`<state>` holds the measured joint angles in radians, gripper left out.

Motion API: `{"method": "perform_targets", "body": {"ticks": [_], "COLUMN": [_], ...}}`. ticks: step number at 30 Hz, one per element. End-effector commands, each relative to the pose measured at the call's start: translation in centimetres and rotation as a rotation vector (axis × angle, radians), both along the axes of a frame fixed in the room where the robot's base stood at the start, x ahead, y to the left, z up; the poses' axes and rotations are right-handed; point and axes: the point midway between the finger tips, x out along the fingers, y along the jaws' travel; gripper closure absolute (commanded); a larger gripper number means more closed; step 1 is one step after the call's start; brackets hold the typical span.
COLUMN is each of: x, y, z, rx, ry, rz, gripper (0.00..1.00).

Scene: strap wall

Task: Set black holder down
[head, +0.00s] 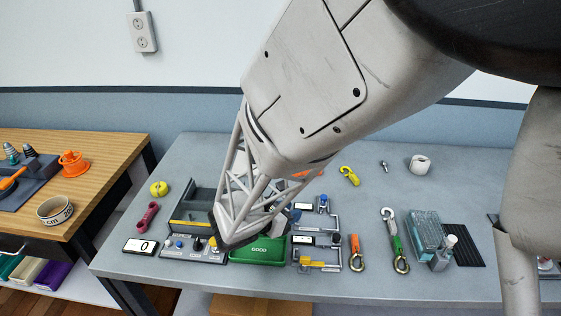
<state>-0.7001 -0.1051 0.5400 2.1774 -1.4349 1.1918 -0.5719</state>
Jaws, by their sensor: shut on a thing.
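My gripper (238,228) reaches down over the grey table, among the fixtures at its middle left. Its pale lattice frame ends in a dark grey lower edge. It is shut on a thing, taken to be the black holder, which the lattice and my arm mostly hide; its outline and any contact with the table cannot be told. A grey open fixture (190,205) stands just left of my gripper, and a green tray (262,250) marked GOOD lies just right of it.
A counter display (139,246) and a purple wrench-like piece (147,217) lie left. Right are small fixtures (325,260), an orange-strapped hook (355,252), a green-strapped hook (396,242), a teal box (426,229) and a black ribbed mat (466,245).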

Motion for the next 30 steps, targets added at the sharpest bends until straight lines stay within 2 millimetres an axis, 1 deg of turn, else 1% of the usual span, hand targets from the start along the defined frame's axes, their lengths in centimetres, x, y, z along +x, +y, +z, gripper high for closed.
{"method": "perform_targets", "body": {"ticks": [11,16,20,30], "x": [0.0,0.7,1.9,6.5], "y": [0.0,0.3,0.8,2.6], "z": [0.0,-0.1,-0.2,-0.7], "rx": [0.0,-0.001,0.0,0.0], "ry": [0.0,0.001,0.0,0.0], "rz": [0.0,0.0,-0.001,-0.001], "gripper": [0.95,0.95,0.95,0.95]}}
